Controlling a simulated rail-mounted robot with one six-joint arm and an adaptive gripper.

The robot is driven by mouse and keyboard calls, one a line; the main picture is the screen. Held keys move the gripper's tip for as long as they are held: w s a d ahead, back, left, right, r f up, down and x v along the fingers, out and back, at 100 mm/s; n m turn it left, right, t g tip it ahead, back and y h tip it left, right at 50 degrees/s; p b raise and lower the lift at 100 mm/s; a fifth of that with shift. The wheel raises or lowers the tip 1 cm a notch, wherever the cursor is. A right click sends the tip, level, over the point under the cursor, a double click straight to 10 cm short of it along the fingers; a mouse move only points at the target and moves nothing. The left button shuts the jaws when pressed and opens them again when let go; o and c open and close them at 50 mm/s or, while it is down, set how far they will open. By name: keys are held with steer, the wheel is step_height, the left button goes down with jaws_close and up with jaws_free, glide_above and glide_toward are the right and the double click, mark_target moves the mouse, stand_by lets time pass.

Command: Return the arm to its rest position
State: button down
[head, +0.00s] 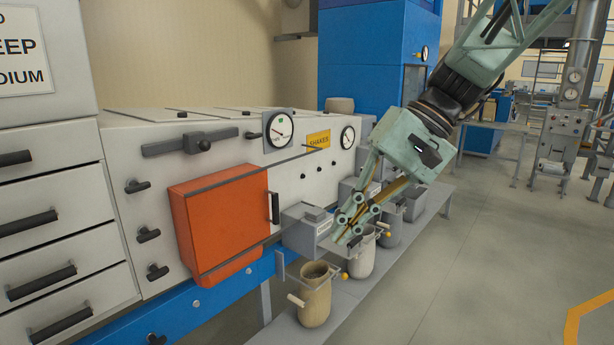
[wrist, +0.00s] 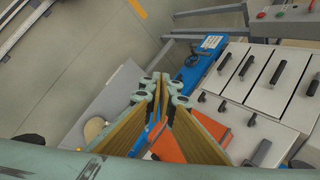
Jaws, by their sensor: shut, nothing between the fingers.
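My gripper (head: 347,232) is pale green with tan finger pads and hangs at the end of my arm, right of the orange door. Its fingers are together with nothing between them. In the wrist view my gripper (wrist: 160,78) points toward the blue beam and the white cabinet. In the head view it overlaps the small grey boxes and spouts along the machine's front. I cannot tell whether it touches any of them.
The white shaker cabinet (head: 235,160) has an orange door (head: 220,222), gauges and dark handles. A beige container (head: 315,295) and a grey one (head: 360,258) stand on the low grey shelf (head: 345,295). A blue tower (head: 365,45) rises behind. Open floor (head: 500,270) lies to the right.

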steer(key=s+d+t+h, duration=0.1)
steer(key=s+d, duration=0.3)
steer(key=s, duration=0.5)
steer(key=s+d+f+t+h, duration=0.1)
steer(key=s+d+t+h, duration=0.1)
steer(key=s+d, duration=0.3)
steer(key=s+d+t+h, duration=0.1)
steer(key=s+d+h, duration=0.3)
steer(key=s, duration=0.9)
steer(key=shift+s+d+f+t, duration=0.3)
steer(key=shift+d+f+t, duration=0.1)
steer(key=shift+d, duration=0.3)
